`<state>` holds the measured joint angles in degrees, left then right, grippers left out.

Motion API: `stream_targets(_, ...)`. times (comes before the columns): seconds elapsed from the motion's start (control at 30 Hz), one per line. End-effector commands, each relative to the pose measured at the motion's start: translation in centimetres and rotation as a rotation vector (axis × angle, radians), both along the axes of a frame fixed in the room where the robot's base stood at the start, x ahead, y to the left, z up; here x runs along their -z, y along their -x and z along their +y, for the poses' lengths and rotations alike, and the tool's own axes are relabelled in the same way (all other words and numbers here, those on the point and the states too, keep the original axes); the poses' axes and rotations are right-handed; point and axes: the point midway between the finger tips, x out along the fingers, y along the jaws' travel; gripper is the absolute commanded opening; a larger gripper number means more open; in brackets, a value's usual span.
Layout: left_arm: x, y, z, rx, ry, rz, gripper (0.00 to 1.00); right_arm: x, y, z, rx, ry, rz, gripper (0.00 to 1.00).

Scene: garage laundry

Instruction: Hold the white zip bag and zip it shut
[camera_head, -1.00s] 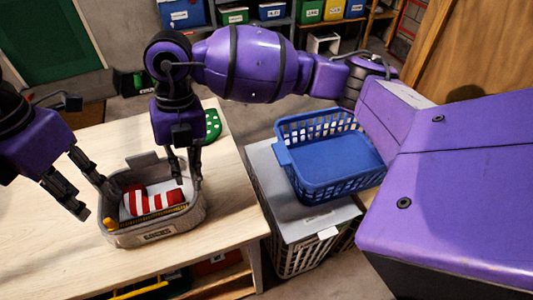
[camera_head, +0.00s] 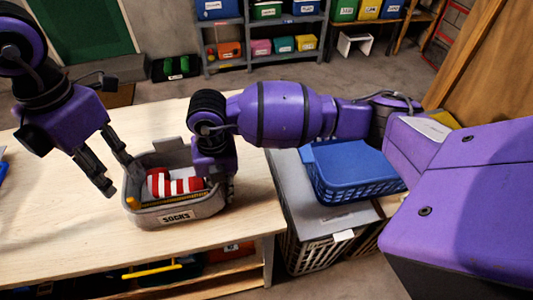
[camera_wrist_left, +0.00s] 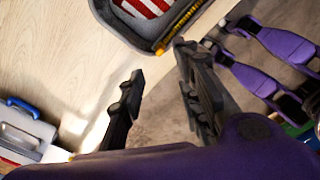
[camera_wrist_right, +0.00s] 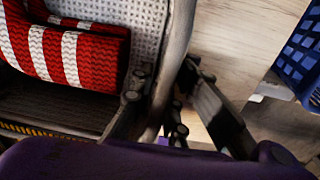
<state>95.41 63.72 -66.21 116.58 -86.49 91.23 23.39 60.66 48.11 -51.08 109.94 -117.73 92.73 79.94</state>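The zip bag (camera_head: 210,203) looks light grey, with a "SOCKS" label. It stands open on the wooden table, with a red-and-white striped sock (camera_head: 180,187) inside. A yellow zipper runs along its front rim, with an orange pull (camera_head: 130,195) at the left end. My left gripper (camera_head: 120,172) is open and empty just left of the bag; its fingers (camera_wrist_left: 158,85) are apart below the bag's corner in the left wrist view. My right gripper (camera_wrist_right: 165,75) is at the bag's right end, fingers apart on either side of the side wall. Whether they touch the wall is unclear.
The wooden table (camera_head: 50,225) is mostly clear left of the bag. A blue basket (camera_head: 355,180) stands on a grey-lidded hamper to the right, under my right arm. Shelves with coloured bins (camera_head: 265,45) stand at the back.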

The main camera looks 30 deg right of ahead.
Motion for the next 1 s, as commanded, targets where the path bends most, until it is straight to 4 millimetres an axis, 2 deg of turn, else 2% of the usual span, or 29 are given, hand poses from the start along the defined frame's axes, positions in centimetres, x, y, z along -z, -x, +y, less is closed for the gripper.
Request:
stream_targets(0.23, 0.0, 0.0, 0.0, 0.0, 0.0, 0.0, 0.31, -0.1, -0.2, 0.1, -0.002, -0.001, -0.004, 0.15)
stream_targets(0.33, 0.0, 0.0, 0.0, 0.0, 0.0, 0.0, 0.31, -0.1, -0.2, 0.1, -0.002, -0.001, -0.004, 0.02)
stream_targets(0.5, 0.0, 0.0, 0.0, 0.0, 0.0, 0.0, 0.31, -0.2, -0.2, 0.1, -0.002, -0.001, -0.005, 0.0)
stream_targets(0.53, 0.0, 0.0, 0.0, 0.0, 0.0, 0.0, 0.3, -0.2, -0.2, 0.1, -0.002, -0.001, -0.005, 0.0)
stream_targets(0.77, 0.0, 0.0, 0.0, 0.0, 0.0, 0.0, 0.0, -0.2, -0.2, 0.1, -0.002, -0.001, -0.007, 0.0)
stream_targets(0.87, 0.4, 0.2, 0.2, -0.004, -0.002, 0.01, 0.0, -0.2, -0.2, 0.1, -0.002, -0.001, -0.007, 0.0)
stream_targets(1.0, 2.4, 0.9, 1.4, -0.041, 0.009, 0.057, 0.0, -0.2, -0.2, 0.1, -0.002, -0.001, -0.007, 0.0)
